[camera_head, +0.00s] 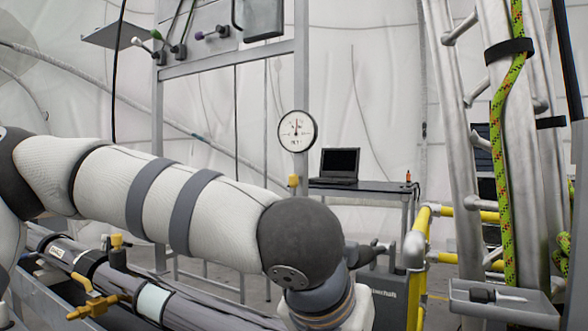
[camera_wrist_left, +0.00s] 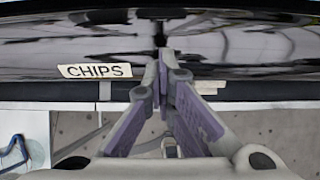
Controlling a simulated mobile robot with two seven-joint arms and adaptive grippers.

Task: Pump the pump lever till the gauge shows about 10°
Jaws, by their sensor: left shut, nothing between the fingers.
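The round white gauge (camera_head: 297,131) hangs on a metal post in the head view; its needle points roughly straight up, and the scale is too small to read. I cannot clearly make out the pump lever. A dark handle-like part (camera_head: 370,253) shows just beyond my left wrist, and I cannot tell what it is. My left arm crosses the head view from the left, and its fingers are hidden there. In the left wrist view my left gripper (camera_wrist_left: 163,62) is shut and empty, its tips in front of a dark glossy surface (camera_wrist_left: 240,50). My right gripper is out of view.
A label reading CHIPS (camera_wrist_left: 95,71) is on the dark surface. A laptop (camera_head: 340,165) stands on a table (camera_head: 385,187) behind. Yellow railings (camera_head: 418,240) and a ladder-like metal frame (camera_head: 470,160) stand at right. A brass valve (camera_head: 95,300) and pipes are at lower left.

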